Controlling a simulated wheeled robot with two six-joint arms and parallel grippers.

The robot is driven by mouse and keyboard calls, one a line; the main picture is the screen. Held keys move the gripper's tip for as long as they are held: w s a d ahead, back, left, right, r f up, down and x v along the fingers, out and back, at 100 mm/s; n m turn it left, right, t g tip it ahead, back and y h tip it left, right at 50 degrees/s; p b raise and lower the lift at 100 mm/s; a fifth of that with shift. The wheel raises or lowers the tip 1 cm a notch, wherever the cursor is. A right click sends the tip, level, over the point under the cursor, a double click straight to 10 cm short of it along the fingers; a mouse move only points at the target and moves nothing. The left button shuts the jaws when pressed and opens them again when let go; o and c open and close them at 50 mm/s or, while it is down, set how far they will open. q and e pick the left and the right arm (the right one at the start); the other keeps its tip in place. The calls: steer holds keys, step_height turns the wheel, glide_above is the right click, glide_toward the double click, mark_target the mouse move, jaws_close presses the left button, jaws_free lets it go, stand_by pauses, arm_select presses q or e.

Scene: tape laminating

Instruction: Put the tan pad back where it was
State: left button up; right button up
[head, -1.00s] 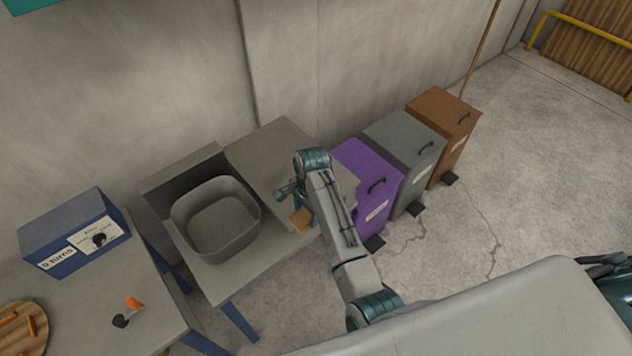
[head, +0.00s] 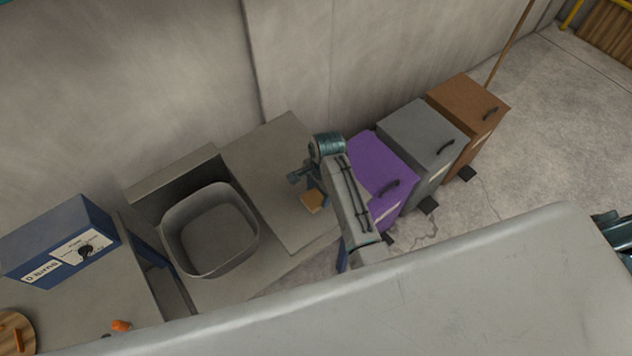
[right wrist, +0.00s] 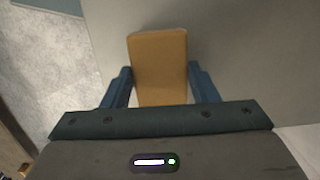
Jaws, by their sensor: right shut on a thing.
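The tan pad (right wrist: 158,62) is a flat rectangular block between the two blue fingers of my right gripper (right wrist: 160,88) in the right wrist view. The gripper is shut on it. In the head view the pad (head: 312,202) shows below my right gripper (head: 310,190), over the right part of the grey table (head: 282,150), near its front right edge. Whether the pad touches the table top cannot be told.
A grey square tub (head: 210,230) stands left of the pad. Purple (head: 378,175), grey (head: 422,140) and brown (head: 468,105) bins stand to the right. A blue box with a dial (head: 62,240) sits at the far left. The table top behind the pad is clear.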

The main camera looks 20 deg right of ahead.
steer(key=shift+s+f, duration=0.1)
steer(key=shift+f, duration=0.3)
steer(key=shift+w+f, duration=0.2)
steer(key=shift+w, duration=0.1)
steer(key=shift+w+f, duration=0.15)
steer(key=shift+w, duration=0.05)
steer(key=o, duration=0.9)
steer(key=shift+s, duration=0.15)
steer(key=shift+s+r, duration=0.1)
steer(key=shift+r, duration=0.25)
steer(key=r+b, duration=0.1)
steer(key=r, duration=0.1)
steer(key=r+b, duration=0.1)
steer(key=r, duration=0.3)
steer(key=shift+w+d+r+b, duration=0.1)
steer(key=shift+w+d+b, duration=0.15)
steer(key=shift+d+b, duration=0.15)
arm_select(q)
steer(key=w+p, duration=0.1)
steer(key=p, duration=0.1)
steer(key=shift+w+p, duration=0.25)
steer(key=shift+p, duration=0.1)
arm_select(e)
steer(key=r, duration=0.5)
steer(key=shift+d+r, duration=0.2)
steer(key=shift+d, duration=0.15)
arm_select(q)
steer(key=shift+f, duration=0.1)
